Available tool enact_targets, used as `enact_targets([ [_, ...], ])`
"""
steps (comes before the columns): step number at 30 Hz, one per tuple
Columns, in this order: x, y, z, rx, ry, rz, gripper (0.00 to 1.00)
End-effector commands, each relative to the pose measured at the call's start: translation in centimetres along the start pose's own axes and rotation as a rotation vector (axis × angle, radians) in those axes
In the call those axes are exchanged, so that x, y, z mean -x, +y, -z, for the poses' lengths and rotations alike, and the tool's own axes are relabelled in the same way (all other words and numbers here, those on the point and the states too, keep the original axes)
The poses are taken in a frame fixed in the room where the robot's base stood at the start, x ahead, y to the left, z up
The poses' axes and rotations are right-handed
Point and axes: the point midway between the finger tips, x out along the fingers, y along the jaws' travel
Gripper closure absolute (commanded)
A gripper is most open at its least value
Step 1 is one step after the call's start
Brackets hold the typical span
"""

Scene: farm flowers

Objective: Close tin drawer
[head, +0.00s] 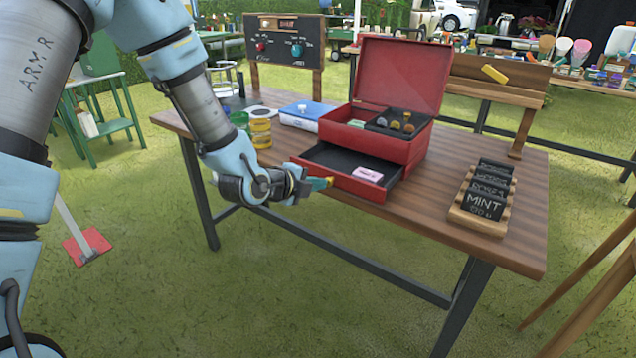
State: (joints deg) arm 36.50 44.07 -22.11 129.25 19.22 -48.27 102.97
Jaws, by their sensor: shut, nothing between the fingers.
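The red tin (412,147) stands on the wooden table with its lid raised. Its drawer (384,189) is pulled out at the front, with a black inside. A small pink item (367,174) lies in the drawer. My gripper (330,182) is shut and empty, its fingertips at the left part of the drawer's front. I cannot tell whether they touch it. The tin's top compartments hold a few small things.
A wooden rack of black name cards (484,207) stands to the right. Bare tabletop (420,218) lies in front of the drawer. A control panel (286,42) stands behind.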

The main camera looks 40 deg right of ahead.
Motion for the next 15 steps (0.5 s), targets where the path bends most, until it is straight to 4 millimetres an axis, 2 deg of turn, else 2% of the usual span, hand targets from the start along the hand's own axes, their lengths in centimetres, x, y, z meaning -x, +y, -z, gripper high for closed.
enact_targets([
  [4,-0.2,0.0,0.0,0.0,0.0,0.0,1.0],
  [7,-1.6,-0.4,-0.1,-0.003,0.001,0.003,1.0],
  [15,-8.2,-3.7,-0.4,-0.004,0.001,0.006,1.0],
])
